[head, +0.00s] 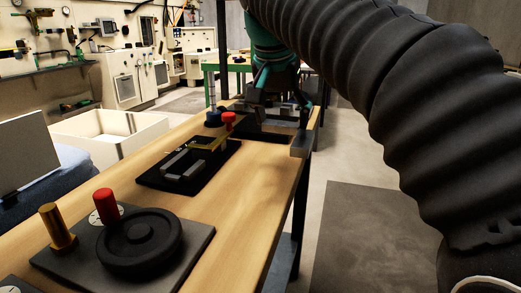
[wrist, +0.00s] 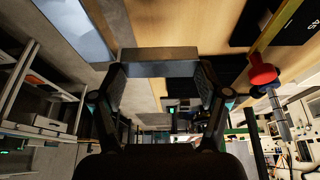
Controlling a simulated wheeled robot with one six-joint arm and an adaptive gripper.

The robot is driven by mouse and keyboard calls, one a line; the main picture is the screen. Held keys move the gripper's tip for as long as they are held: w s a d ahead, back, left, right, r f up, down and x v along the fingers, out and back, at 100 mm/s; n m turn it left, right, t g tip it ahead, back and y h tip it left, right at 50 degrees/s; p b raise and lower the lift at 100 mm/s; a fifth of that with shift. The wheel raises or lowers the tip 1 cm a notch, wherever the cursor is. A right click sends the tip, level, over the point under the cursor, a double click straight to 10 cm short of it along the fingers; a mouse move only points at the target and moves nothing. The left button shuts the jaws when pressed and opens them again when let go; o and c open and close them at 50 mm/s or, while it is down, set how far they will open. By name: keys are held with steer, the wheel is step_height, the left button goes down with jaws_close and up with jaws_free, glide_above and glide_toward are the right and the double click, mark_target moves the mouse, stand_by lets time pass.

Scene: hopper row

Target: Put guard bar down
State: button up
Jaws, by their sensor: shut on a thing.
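The guard bar (wrist: 160,67) is a plain grey bar. In the wrist view it spans the space between my two fingers, and my gripper (wrist: 159,82) is shut on it. In the head view my gripper (head: 279,112) is over the far end of the wooden bench. A grey block end, which looks like the guard bar (head: 301,145), shows at the bench's right edge. I cannot tell whether it touches the bench top. Part of the bar is hidden behind the fingers.
The wooden bench (head: 248,190) has bare top along its right side. Nearer stands a dark plate with a black handwheel (head: 140,240), red knob and brass peg. A white bin (head: 103,150) is left.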

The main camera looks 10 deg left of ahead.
glide_above(262, 158)
steer(key=s, duration=0.1)
step_height(262, 158, down, 3)
steer(key=shift+s+r, duration=0.1)
steer(key=shift+r, duration=0.1)
steer(key=shift+f+b, duration=0.65)
steer(key=shift+f, duration=1.35)
steer(key=shift+f, duration=0.15)
steer(key=o, duration=1.4)
steer(key=shift+o, duration=0.2)
steer(key=p+v, duration=0.3)
steer(key=v, duration=0.9)
steer(key=shift+a, duration=0.1)
